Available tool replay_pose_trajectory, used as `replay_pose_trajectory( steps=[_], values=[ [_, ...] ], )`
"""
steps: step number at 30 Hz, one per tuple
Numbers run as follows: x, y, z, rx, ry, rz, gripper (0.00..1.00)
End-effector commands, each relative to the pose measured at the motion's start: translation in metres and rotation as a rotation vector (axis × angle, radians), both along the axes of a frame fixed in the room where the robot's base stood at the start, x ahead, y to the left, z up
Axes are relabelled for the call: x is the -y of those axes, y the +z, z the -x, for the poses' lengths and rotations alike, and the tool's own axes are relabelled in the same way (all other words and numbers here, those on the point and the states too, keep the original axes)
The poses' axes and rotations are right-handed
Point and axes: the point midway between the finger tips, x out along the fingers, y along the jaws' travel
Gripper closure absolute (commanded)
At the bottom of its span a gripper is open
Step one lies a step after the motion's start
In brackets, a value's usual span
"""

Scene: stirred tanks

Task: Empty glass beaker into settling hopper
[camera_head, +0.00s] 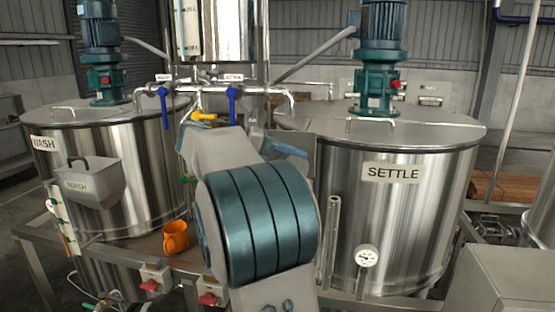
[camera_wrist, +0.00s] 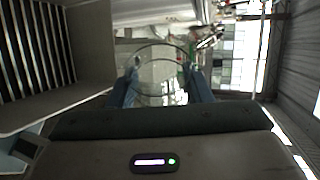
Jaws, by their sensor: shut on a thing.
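A clear glass beaker (camera_wrist: 163,72) is between the two blue fingers of my gripper (camera_wrist: 164,92) in the wrist view. Its round rim shows, and I cannot make out any contents. My gripper is shut on it. In the head view my arm hides the beaker and most of the gripper. The steel tank labelled SETTLE (camera_head: 420,225) stands at the right. A grey sheet-metal piece (camera_head: 297,160) shows partly behind my arm at this tank's left side. It may be the settling hopper, but no label shows. A grey panel (camera_wrist: 88,45) is left of the beaker in the wrist view.
The WASH tank (camera_head: 130,170) stands at the left with a grey WASH hopper (camera_head: 90,185) on its front. An orange mug (camera_head: 175,236) is on the bench between the tanks. Pipes with blue valve levers (camera_head: 233,105) cross behind my arm. A dial gauge (camera_head: 367,256) sticks out of the SETTLE tank.

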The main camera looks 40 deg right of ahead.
Motion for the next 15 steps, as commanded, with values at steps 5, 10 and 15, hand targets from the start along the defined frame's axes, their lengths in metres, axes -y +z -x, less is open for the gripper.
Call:
replay_pose_trajectory(
  steps=[5, 10, 15],
  values=[
    [0.0000, 0.0007, 0.0022, 0.117, 0.001, 0.017, 0.80],
    [-0.0002, -0.0003, 0.0053, 0.325, 0.000, 0.046, 0.80],
    [-0.0006, -0.0074, 0.0033, 0.510, 0.000, 0.073, 0.80]
  ],
)
